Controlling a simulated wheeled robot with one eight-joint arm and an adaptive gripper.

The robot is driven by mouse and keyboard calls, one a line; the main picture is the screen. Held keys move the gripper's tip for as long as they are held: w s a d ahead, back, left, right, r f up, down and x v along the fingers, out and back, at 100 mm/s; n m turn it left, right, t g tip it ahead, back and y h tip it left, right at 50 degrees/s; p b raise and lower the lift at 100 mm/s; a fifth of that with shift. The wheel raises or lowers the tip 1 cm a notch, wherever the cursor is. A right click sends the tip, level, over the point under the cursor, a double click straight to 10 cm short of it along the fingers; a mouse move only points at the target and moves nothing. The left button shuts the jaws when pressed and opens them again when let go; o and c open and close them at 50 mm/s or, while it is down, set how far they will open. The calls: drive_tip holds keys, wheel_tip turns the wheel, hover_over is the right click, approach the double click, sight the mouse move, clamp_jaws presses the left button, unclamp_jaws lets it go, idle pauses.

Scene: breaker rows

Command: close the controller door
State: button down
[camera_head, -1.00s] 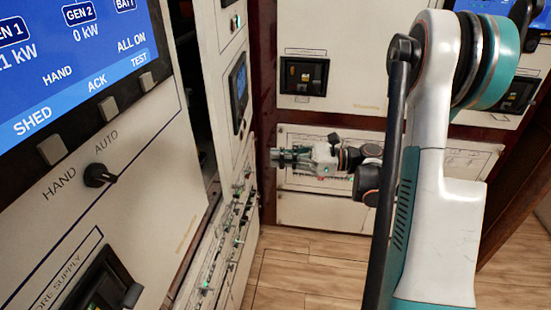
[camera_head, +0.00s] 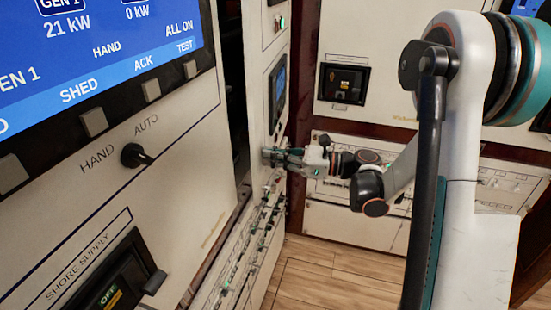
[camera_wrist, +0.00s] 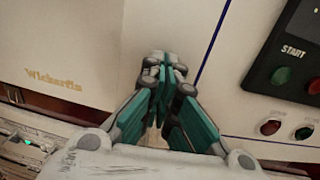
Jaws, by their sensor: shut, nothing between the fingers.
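A pale panel with a small dark display (camera_head: 257,45) stands beyond the large screen panel, with a dark gap along its left side. It looks like the controller door, standing ajar, but I cannot be certain. My gripper (camera_head: 268,156) is at this panel's face, below the display. Contact cannot be told. In the wrist view my gripper (camera_wrist: 165,62) is shut and empty, its fingertips in front of a pale surface (camera_wrist: 170,25). A dark START control box (camera_wrist: 290,60) with green and red buttons is to the right.
The large screen panel (camera_head: 185,165) with its HAND/AUTO knob (camera_head: 137,155) fills the left. A low row of small switches (camera_head: 245,240) runs beneath the display panel. A far cabinet with a dark breaker (camera_head: 344,83) stands behind my arm. Wooden floor (camera_head: 325,270) is clear below.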

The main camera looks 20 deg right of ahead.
drive_tip(key=x, duration=0.6)
drive_tip(key=shift+w+a, duration=0.2)
drive_tip(key=shift+a, duration=0.05)
drive_tip(key=shift+r, duration=0.2)
